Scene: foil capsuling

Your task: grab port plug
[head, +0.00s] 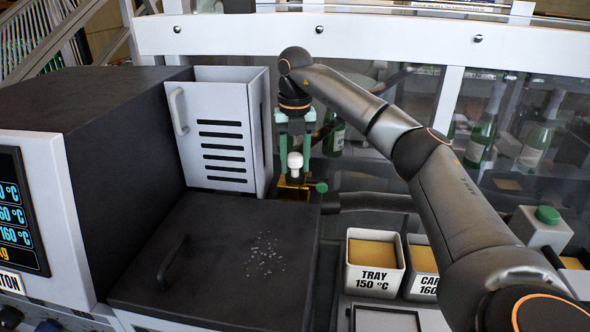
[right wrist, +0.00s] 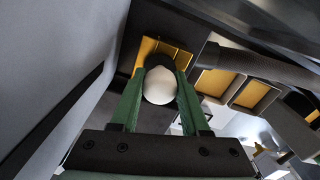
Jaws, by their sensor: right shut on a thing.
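The port plug (head: 295,160) is white with a rounded top. It stands upright over a small yellow-and-black port (head: 292,190) beside the white slotted box. In the right wrist view the plug (right wrist: 159,86) is between the fingers, with a dark round part and the yellow port plate (right wrist: 142,50) beyond it. My right gripper (head: 295,170) points down with its green fingers on either side of the plug, shut on it. I cannot tell whether the plug is still seated in the port. My left gripper is not in view.
A white slotted box (head: 218,135) stands close left of the gripper. A dark lid (head: 215,270) with pale crumbs lies in front. A green knob (head: 320,187) is by the port. Bottles (head: 480,140) are behind glass.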

